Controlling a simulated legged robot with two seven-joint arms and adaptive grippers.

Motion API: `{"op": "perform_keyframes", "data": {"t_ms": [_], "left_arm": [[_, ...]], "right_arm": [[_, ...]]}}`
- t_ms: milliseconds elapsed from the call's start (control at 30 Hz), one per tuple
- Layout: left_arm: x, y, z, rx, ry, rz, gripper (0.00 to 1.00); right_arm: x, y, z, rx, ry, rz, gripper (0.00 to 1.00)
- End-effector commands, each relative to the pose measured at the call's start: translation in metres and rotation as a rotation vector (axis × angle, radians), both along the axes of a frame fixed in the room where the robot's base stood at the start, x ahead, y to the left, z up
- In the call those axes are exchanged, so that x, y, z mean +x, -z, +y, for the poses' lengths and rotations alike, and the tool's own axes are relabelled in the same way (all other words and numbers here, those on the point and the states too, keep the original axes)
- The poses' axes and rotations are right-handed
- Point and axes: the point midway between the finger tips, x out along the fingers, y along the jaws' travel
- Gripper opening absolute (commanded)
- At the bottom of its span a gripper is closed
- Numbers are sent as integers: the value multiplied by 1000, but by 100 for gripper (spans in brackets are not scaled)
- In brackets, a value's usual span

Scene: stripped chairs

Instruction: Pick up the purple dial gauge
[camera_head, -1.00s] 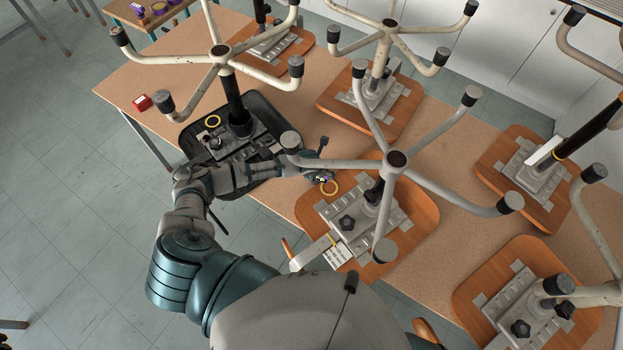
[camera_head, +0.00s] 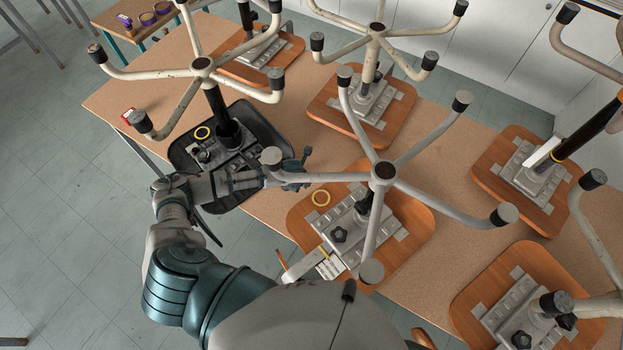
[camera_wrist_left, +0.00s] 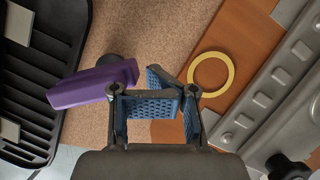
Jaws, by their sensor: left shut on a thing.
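The purple dial gauge (camera_wrist_left: 92,85) shows in the left wrist view as a purple body with a dark round part beside it, left of the fingers. In the head view my left gripper (camera_head: 295,174) is over the table's near edge, between the black seat and the middle wooden seat. The gauge cannot be made out there. My right gripper is out of view.
Upturned chairs with splayed legs crowd the table (camera_head: 450,135); one grey leg runs close by my gripper. A yellow ring (camera_head: 321,198) lies on the middle wooden seat (camera_head: 415,215), another on the black seat (camera_head: 185,150). Purple items (camera_head: 147,18) stand on a far side table.

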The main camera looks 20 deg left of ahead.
Motion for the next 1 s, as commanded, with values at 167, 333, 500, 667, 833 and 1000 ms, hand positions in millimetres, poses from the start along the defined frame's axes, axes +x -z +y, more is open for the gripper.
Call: {"op": "perform_keyframes", "data": {"t_ms": [167,333,500,667,833,1000], "left_arm": [[-46,-3,12,-2,2,7,0],[-85,-10,23,-4,3,1,0],[-113,-15,30,-7,3,-2,0],[-130,-18,34,-7,3,-4,0],[-138,-19,36,-9,3,-4,0],[-139,-20,37,-11,2,-5,0]], "right_arm": [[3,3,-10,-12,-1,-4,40],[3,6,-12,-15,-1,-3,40],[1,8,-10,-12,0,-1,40],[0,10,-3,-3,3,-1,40],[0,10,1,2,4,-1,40],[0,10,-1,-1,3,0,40]]}}
